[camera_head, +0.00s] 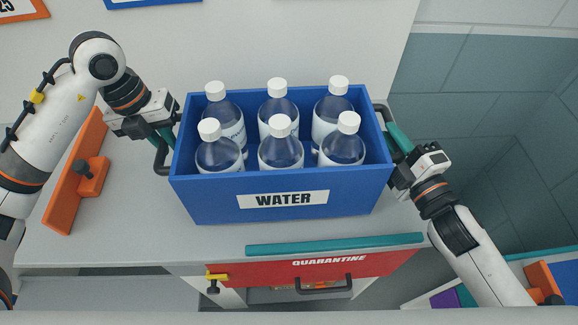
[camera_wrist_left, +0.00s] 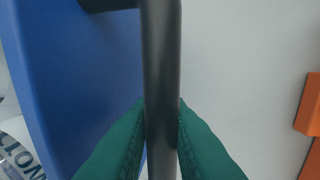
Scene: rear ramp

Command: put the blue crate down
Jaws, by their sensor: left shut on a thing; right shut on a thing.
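The blue crate (camera_head: 210,205), labelled WATER, is upright and holds several clear bottles with white caps (camera_head: 276,88). It is over the grey counter (camera_head: 110,225); I cannot tell whether its base touches it. My left gripper (camera_head: 164,136) is shut on the crate's left black handle (camera_head: 160,158). In the left wrist view its green fingers (camera_wrist_left: 161,140) press on both sides of the handle bar (camera_wrist_left: 162,60), with the crate's blue wall (camera_wrist_left: 75,70) beside it. My right gripper (camera_head: 399,140) is shut at the crate's right handle (camera_head: 381,112), which is partly hidden.
An orange fixture with a knob (camera_head: 75,180) stands on the counter left of the crate. In front are a teal bar (camera_head: 335,244) and a red QUARANTINE drawer front (camera_head: 320,268) with a dark handle. A white wall is behind; a tiled floor area (camera_head: 480,110) lies right.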

